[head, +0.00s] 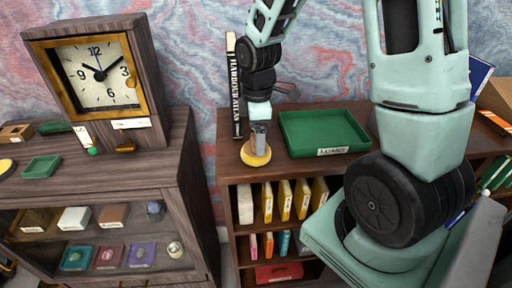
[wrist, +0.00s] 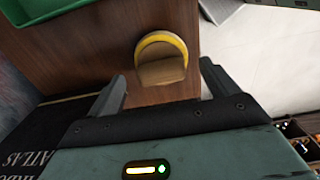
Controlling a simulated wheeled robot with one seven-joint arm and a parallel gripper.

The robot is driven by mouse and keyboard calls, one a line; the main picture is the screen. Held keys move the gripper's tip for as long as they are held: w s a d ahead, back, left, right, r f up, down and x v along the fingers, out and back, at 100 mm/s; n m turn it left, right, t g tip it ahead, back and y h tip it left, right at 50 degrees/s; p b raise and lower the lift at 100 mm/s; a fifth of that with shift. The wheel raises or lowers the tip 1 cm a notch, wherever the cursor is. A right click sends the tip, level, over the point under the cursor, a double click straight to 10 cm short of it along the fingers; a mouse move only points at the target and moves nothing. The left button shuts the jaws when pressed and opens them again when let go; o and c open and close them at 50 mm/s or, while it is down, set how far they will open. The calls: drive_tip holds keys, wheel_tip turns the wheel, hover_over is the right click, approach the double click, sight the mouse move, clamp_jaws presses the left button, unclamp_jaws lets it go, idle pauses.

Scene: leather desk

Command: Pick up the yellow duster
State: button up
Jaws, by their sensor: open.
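The yellow duster (head: 255,158) is a small round yellow pad on the top of the brown bookcase, near its front left edge. In the wrist view the duster (wrist: 162,39) shows as a yellow rim around a brown upper part, lying ahead between my two fingers. My gripper (head: 260,146) points down right over it and hides part of it in the head view. The wrist view shows my gripper (wrist: 163,72) with its fingers spread, one on each side of the duster. I cannot tell whether either finger touches it.
A green tray (head: 318,132) labelled LOANS lies just right of the duster. A tall black atlas (head: 236,90) stands upright behind to the left. A wooden clock (head: 98,78) stands on the separate cabinet at left. The bookcase top's front edge is close to the duster.

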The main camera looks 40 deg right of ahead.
drive_tip(key=shift+f, duration=1.2)
drive_tip(key=c, duration=1.2)
wheel_tip(320, 180, up, 10)
drive_tip(key=shift+b, duration=0.75)
drive_tip(key=o, duration=0.4)
drive_tip(key=shift+c, duration=0.8)
